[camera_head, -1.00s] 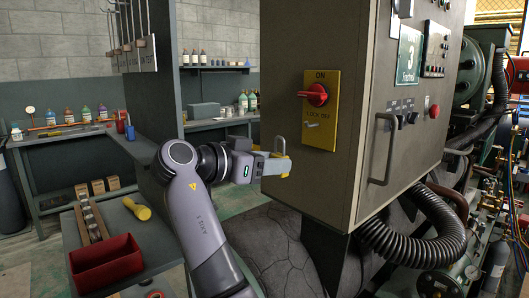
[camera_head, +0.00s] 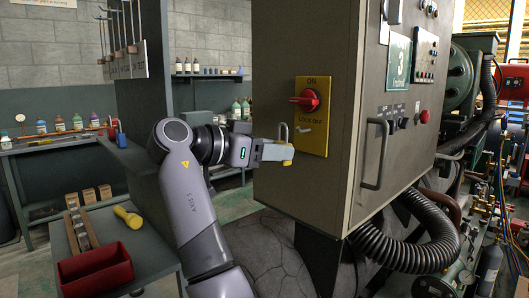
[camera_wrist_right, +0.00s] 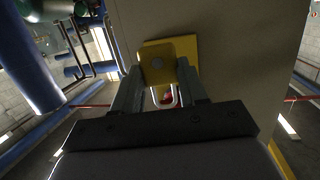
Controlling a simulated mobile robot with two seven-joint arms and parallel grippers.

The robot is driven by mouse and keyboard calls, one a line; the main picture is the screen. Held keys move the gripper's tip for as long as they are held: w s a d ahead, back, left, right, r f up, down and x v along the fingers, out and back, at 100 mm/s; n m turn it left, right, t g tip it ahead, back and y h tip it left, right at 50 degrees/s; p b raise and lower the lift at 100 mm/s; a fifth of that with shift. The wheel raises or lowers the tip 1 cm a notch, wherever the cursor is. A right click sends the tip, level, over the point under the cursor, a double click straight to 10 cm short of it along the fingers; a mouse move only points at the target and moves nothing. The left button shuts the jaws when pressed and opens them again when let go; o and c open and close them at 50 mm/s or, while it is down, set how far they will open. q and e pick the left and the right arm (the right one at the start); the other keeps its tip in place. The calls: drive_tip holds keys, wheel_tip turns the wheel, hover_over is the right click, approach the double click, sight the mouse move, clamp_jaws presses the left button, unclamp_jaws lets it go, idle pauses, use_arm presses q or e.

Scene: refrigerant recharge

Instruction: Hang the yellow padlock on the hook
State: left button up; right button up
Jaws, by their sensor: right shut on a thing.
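My right gripper (camera_head: 286,153) is shut on the yellow padlock (camera_head: 289,158), which has its grey shackle (camera_head: 284,132) pointing up. They are just left of the yellow lockout plate (camera_head: 318,140) on the cabinet front. The plate carries a red rotary switch (camera_head: 306,100) and, below it, a small metal hook (camera_head: 305,128). The shackle is level with the hook but appears left of it and apart. In the right wrist view the padlock body (camera_wrist_right: 158,62) sits between the fingertips, with the plate (camera_wrist_right: 188,48) behind. The hook cannot be made out there. My left gripper is not in view.
The grey cabinet (camera_head: 335,60) has a protruding handle (camera_head: 377,152) on its right face, with a black corrugated hose (camera_head: 410,250) below. At the lower left are a red bin (camera_head: 95,268) and a yellow-handled tool (camera_head: 128,217) on a bench.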

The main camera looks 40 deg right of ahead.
drive_tip(key=shift+w+d, duration=0.15)
drive_tip(key=shift+d, duration=1.5)
drive_tip(key=shift+w+d, duration=0.1)
drive_tip(key=shift+d, duration=1.5)
drive_tip(key=shift+f+b, duration=0.5)
drive_tip(key=shift+f, duration=0.05)
drive_tip(key=o, duration=1)
